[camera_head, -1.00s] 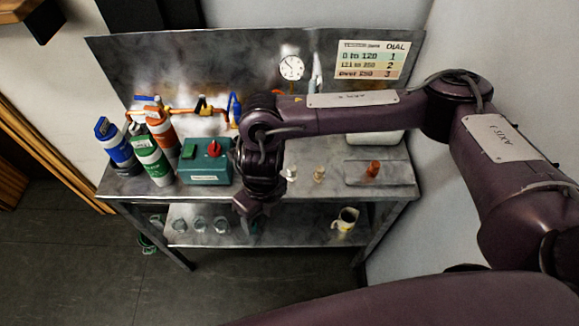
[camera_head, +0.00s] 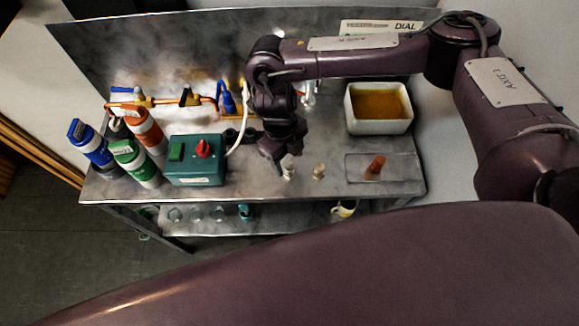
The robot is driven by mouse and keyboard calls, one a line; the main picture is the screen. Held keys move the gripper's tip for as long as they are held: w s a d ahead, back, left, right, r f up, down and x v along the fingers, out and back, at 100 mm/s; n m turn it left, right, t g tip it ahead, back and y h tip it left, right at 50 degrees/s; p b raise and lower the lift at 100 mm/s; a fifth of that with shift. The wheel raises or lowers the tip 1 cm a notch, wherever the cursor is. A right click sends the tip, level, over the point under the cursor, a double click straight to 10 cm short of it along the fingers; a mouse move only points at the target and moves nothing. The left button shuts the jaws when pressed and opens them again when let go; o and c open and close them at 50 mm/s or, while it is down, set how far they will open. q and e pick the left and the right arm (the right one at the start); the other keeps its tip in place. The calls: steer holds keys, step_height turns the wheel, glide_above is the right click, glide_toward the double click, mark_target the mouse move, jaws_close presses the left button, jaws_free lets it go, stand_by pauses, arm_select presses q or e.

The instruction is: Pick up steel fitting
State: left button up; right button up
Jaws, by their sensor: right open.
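A beige-brass fitting (camera_head: 319,171) stands a little to the right. An orange-copper fitting (camera_head: 376,166) stands on a flat plate (camera_head: 404,173) farther right. My left gripper is not in view.
The teal box (camera_head: 195,172) with a red knob stands left of the gripper, with blue (camera_head: 90,146), green and orange bottles beyond it. A white basin (camera_head: 379,124) with amber contents stands behind right. The lower shelf holds glasses and a mug (camera_head: 344,208).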

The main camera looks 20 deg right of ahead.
mark_target(289, 165)
steer(key=f, duration=0.4)
steer(key=shift+s+d, duration=0.2)
steer(key=shift+f, duration=0.15)
steer(key=c, duration=0.4)
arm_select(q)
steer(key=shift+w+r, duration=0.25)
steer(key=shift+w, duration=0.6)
arm_select(e)
steer(key=c, duration=0.7)
steer(key=shift+o, duration=0.2)
